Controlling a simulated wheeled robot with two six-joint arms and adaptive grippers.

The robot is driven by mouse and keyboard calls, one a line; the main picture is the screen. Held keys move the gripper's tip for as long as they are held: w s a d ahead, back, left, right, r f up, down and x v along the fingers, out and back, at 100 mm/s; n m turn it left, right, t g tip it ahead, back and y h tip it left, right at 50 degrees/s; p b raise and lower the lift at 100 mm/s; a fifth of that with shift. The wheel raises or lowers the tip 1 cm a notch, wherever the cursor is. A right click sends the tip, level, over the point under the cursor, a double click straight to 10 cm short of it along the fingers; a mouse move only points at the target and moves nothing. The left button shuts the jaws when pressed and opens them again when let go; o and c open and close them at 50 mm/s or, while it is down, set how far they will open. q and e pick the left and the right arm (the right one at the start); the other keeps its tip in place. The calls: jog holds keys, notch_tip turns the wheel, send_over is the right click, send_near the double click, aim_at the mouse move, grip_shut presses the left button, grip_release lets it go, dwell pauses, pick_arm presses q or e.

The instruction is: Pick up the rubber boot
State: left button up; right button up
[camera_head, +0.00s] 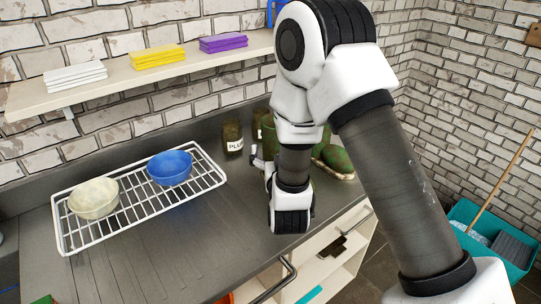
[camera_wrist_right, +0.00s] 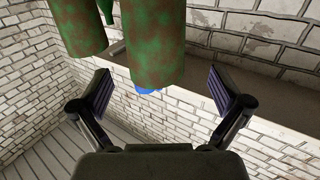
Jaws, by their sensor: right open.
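Two green and rust-brown mottled upright shapes, apparently rubber boots, show at the top of the right wrist view. The larger one (camera_wrist_right: 155,45) hangs over the middle, and the other (camera_wrist_right: 82,25) is to its left. Their upper parts are cut off. In the head view a green shape (camera_head: 269,136) stands behind my right arm, mostly hidden; I cannot tell if it is a boot. My right gripper (camera_wrist_right: 160,95) is open, with nothing between its pads; the larger shape is ahead of them. In the head view the gripper is largely hidden by the wrist. My left gripper is not in view.
A white wire rack (camera_head: 134,203) holds a cream bowl (camera_head: 94,198) and a blue bowl (camera_head: 170,167). A shelf (camera_head: 110,86) holds folded cloths.

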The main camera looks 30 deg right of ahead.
jog(key=shift+w+d+r+p, duration=0.3)
jog(key=shift+w+d+p, duration=0.05)
jog(key=shift+w+d, duration=0.3)
jog(key=x, duration=0.1)
jog(key=p+x, duration=0.1)
jog(key=x, duration=0.3)
jog(key=shift+f+p, duration=0.35)
jog(key=shift+f, duration=0.05)
jog(key=shift+s+r, duration=0.1)
jog(key=shift+c, duration=1.3)
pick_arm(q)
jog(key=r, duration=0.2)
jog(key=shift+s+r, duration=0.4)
pick_arm(e)
jog(key=c, duration=1.6)
